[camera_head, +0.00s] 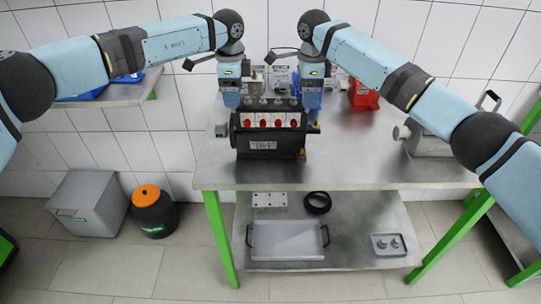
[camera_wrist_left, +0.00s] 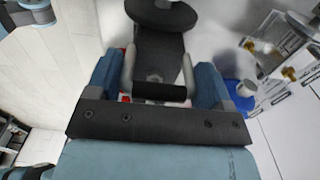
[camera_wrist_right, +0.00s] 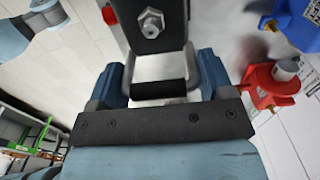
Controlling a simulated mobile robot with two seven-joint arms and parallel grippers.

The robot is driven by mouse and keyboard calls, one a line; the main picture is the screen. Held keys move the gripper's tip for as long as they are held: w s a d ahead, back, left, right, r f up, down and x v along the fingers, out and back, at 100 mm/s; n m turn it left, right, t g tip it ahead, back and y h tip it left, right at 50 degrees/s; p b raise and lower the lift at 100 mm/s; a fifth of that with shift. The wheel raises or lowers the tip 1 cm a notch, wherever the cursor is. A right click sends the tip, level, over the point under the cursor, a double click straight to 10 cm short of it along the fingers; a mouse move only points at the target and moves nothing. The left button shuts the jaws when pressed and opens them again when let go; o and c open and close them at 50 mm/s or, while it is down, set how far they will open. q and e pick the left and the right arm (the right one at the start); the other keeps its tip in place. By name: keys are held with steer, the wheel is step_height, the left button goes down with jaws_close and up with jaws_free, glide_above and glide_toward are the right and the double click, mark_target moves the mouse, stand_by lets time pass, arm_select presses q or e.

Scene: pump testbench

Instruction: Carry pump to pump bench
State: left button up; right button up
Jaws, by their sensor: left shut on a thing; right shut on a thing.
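The pump (camera_head: 268,142) is a black block with a white front plate and red round marks. It is upright at the left front of the steel bench (camera_head: 375,160); I cannot tell whether it rests on the top or hangs just above it. My left gripper (camera_head: 231,102) is shut on its left handle, a dark bar (camera_wrist_left: 160,91) between the fingers in the left wrist view. My right gripper (camera_head: 311,103) is shut on its right handle (camera_wrist_right: 158,89), with a hex bolt on the pump's dark body beyond it. The fingers partly hide both handles.
A red part (camera_head: 363,96) stands at the bench's back. A grey device (camera_head: 428,142) is on its right. The bench's middle front is clear. The lower shelf holds a grey tray (camera_head: 287,241), a black ring (camera_head: 317,203) and a small tray (camera_head: 388,246). A grey box (camera_head: 88,204) and a black canister (camera_head: 152,212) stand on the floor.

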arm_select(q)
steer(key=shift+f+b, duration=0.35)
steer(key=shift+f, duration=0.05)
arm_select(e)
steer(key=shift+f, duration=0.4)
arm_select(q)
steer(key=o, duration=1.6)
arm_select(e)
steer(key=o, duration=1.6)
arm_select(q)
steer(key=shift+o, duration=1.3)
steer(key=shift+s, duration=0.1)
arm_select(e)
steer(key=shift+o, duration=1.3)
steer(key=shift+s, duration=0.1)
arm_select(q)
steer(key=shift+r, duration=0.1)
arm_select(e)
steer(key=shift+r, duration=0.1)
arm_select(q)
steer(key=shift+r, duration=0.3)
step_height(320, 180, up, 11)
steer(key=shift+s+r, duration=0.1)
steer(key=shift+r, duration=0.1)
arm_select(e)
steer(key=shift+r, duration=0.1)
step_height(320, 180, up, 12)
steer(key=shift+f, duration=0.15)
